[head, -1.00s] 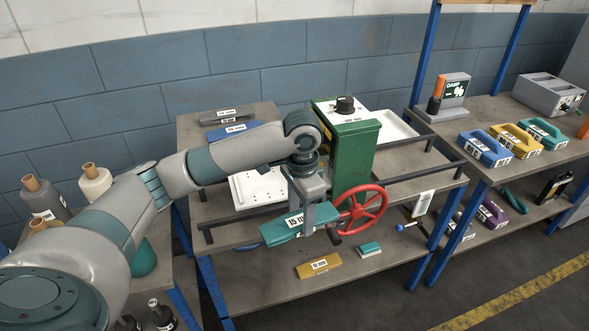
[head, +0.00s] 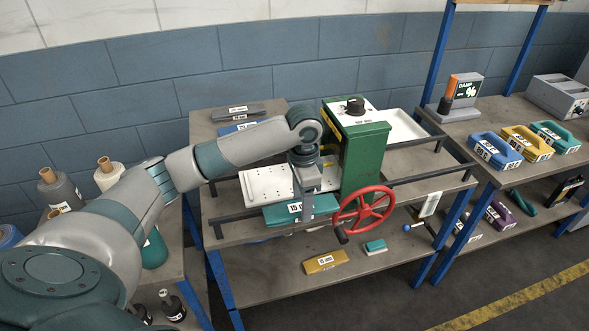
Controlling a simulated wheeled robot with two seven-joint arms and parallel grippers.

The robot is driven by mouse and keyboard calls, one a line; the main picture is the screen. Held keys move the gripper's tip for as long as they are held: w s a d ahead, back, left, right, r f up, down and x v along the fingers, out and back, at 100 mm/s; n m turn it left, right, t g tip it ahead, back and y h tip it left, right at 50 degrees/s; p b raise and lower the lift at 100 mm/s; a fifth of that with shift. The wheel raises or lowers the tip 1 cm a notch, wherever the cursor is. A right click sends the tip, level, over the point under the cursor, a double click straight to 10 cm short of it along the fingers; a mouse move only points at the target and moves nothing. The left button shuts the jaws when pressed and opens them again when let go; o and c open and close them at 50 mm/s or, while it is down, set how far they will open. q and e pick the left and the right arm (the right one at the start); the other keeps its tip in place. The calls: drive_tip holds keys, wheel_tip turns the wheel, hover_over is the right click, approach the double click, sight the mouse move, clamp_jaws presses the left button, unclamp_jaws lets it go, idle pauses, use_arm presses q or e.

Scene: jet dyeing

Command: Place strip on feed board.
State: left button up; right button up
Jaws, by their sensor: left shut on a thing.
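My left gripper (head: 306,203) points down in front of the green machine and is shut on a teal strip (head: 283,214) with a white number label. The strip lies level at the near edge of the white perforated feed board (head: 262,186). I cannot tell whether it touches the board or hangs just in front of it. The feed board is on the left side of the green machine (head: 363,160), which has a black knob on top and a red handwheel (head: 364,212). The gripper and arm hide part of the board. My right gripper is not in view.
Black rails run along both sides of the machine's bench. The handwheel is close to the right of the strip. A yellow block (head: 325,262) and a small teal block (head: 375,247) lie on the lower shelf. Blue, yellow and teal handled blocks (head: 527,143) stand on the right bench.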

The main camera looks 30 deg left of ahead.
use_arm(q)
drive_tip(key=w+a, duration=0.2)
drive_tip(key=w, duration=0.1)
drive_tip(key=w+a+p, duration=0.1)
drive_tip(key=w+a, duration=0.2)
drive_tip(key=w+a+p, duration=0.1)
drive_tip(key=w+a, duration=0.1)
drive_tip(key=w, duration=0.1)
drive_tip(key=shift+a, duration=0.25)
drive_tip(key=shift+w+a+r+p, duration=0.1)
drive_tip(key=shift+w+a+p, duration=0.25)
drive_tip(key=shift+p, duration=0.05)
drive_tip(key=shift+w+a+p, duration=0.35)
drive_tip(key=shift+w+a, duration=0.55)
drive_tip(key=shift+w, duration=0.15)
drive_tip(key=shift+s+f+p, duration=0.1)
drive_tip(key=shift+f+p, duration=0.3)
drive_tip(key=shift+f, duration=0.4)
drive_tip(key=shift+f, duration=0.15)
